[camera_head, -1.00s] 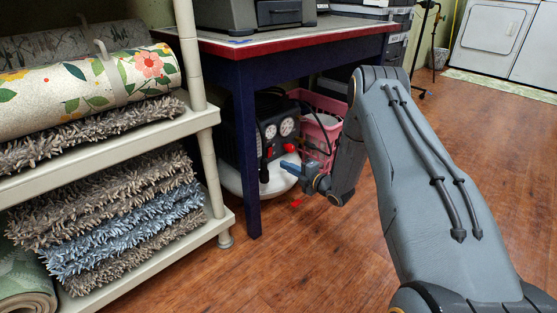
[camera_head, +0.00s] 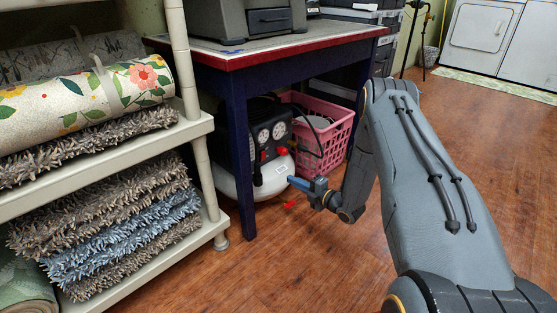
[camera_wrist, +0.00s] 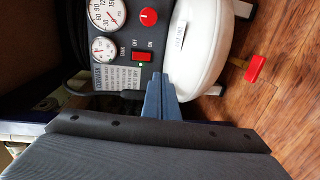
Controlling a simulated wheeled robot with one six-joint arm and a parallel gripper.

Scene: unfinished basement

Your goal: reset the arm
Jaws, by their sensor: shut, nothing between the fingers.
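My gripper (camera_head: 302,184) is at the end of my arm, low beside the blue table, pointing left toward the air compressor (camera_head: 273,178). Its blue fingers are shut together with nothing between them. In the wrist view my gripper (camera_wrist: 160,85) reaches up the picture from the lower middle. The compressor's white tank (camera_wrist: 197,50) and its panel with dials and a red switch (camera_wrist: 141,57) lie beyond the fingertips. I cannot tell the exact gap between fingertips and compressor.
A blue table (camera_head: 236,150) with a red edge stands over the compressor. A pink basket (camera_head: 326,135) sits under it. A shelf (camera_head: 205,222) with rugs stands at the left. A washer or dryer (camera_head: 478,28) is at the back right. The wooden floor (camera_head: 490,150) at right is clear.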

